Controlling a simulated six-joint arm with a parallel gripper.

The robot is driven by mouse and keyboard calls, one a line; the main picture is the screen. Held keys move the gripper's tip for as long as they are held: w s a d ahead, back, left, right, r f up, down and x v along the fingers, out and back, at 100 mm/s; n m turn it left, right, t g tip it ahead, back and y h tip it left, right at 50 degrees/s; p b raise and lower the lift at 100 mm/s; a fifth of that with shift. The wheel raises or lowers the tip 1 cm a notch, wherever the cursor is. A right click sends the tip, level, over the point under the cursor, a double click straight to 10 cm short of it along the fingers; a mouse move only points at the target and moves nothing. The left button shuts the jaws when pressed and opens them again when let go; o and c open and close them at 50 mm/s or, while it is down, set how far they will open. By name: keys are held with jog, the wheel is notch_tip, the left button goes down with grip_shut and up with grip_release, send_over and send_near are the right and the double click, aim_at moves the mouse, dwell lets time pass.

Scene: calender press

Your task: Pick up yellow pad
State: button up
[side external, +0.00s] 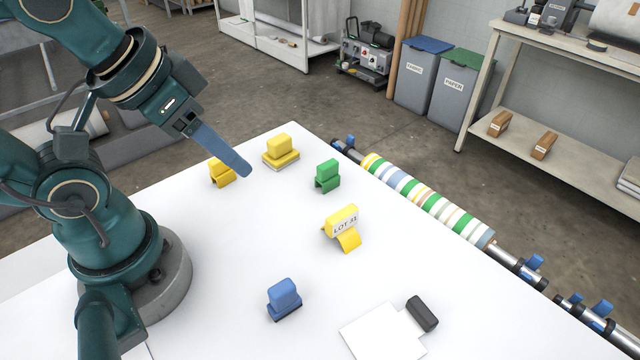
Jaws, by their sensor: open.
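Several yellow pieces are on the white table, and I cannot tell which one the task calls the yellow pad. A yellow block on a flat yellow base (281,153) stands near the far edge. An orange-yellow piece (220,174) stands to its left, partly behind my gripper. A yellow piece labelled "LOT 31" (343,221) stands near the middle, with a yellow flap at its front. My gripper (242,172) is open and empty, with its blue finger pointing down to the right between the orange-yellow piece and the green one. One finger hides the other.
A green piece (327,175), a blue piece (284,298), a black block (422,313) and a white sheet (383,335) are on the table (205,260). A striped roller (425,198) runs along the right edge. The table's left middle is clear.

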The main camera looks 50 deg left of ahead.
jog(key=shift+o, duration=0.3)
jog(key=shift+o, duration=1.3)
jog(key=g, duration=0.2)
send_over(279, 138)
jog(key=d, duration=0.3)
notch_tip(279, 138, down, 4)
jog(key=r, duration=0.1)
jog(key=a+f, duration=0.1)
jog(key=f, duration=0.1)
jog(key=a+f+g, duration=0.2)
jog(key=f, duration=0.1)
jog(key=shift+s+f+n, duration=0.3)
jog(key=shift+s+f, duration=0.05)
jog(key=shift+s, duration=0.05)
jog(key=shift+w+f, duration=0.2)
jog(key=shift+f, duration=1.05)
jog(key=shift+w+f, duration=0.15)
jog(key=shift+f, duration=1.05)
